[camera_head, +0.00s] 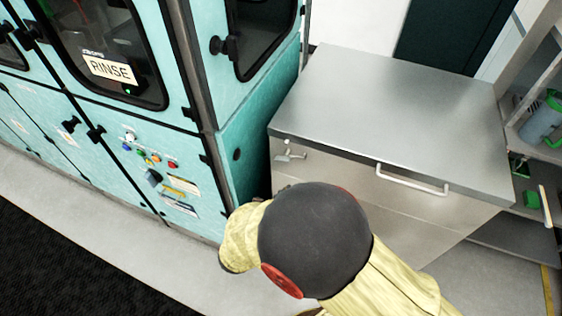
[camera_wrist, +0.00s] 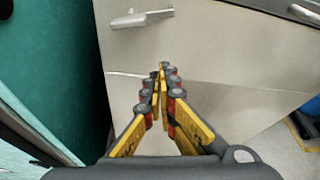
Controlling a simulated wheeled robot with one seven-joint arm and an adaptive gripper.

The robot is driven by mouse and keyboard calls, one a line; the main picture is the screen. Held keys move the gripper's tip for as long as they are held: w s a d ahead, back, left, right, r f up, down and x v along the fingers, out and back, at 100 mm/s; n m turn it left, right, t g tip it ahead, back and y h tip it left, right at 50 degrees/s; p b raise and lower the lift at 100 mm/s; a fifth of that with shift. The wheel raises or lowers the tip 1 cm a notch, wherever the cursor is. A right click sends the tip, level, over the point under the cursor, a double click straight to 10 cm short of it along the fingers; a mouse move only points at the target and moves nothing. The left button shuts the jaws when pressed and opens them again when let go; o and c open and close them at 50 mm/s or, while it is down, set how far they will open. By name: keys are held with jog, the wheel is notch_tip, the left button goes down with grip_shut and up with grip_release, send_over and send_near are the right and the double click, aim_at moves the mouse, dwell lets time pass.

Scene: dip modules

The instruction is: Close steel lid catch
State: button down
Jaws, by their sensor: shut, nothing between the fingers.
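A steel chest (camera_head: 400,110) with a flat lid stands right of the teal machine. Its small steel catch (camera_head: 289,154) is on the front face near the left corner, just under the lid edge. In the wrist view the catch (camera_wrist: 140,18) shows at the top, a light lever lying nearly level. My gripper (camera_wrist: 162,70) is shut and empty, its yellow and black fingers pointing at the front face below the catch, apart from it in the picture. In the head view my arm hides the gripper.
A white bar handle (camera_head: 412,180) sticks out from the chest's front, right of the catch. The teal machine (camera_head: 240,150) with a RINSE label stands close on the left. A shelf with green items (camera_head: 530,198) is at the right. Grey floor lies in front.

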aim_at(290, 157)
jog(key=r+b+x, duration=0.1)
jog(key=b+x, duration=0.3)
jog(key=x, duration=0.6)
jog(key=r, duration=0.3)
jog(key=shift+w+a+r+n, duration=0.3)
jog(key=shift+a+n, duration=0.1)
jog(key=shift+r, duration=0.1)
jog(key=shift+r+n+p, duration=0.1)
jog(key=shift+n+p, duration=0.2)
jog(key=shift+p, duration=0.2)
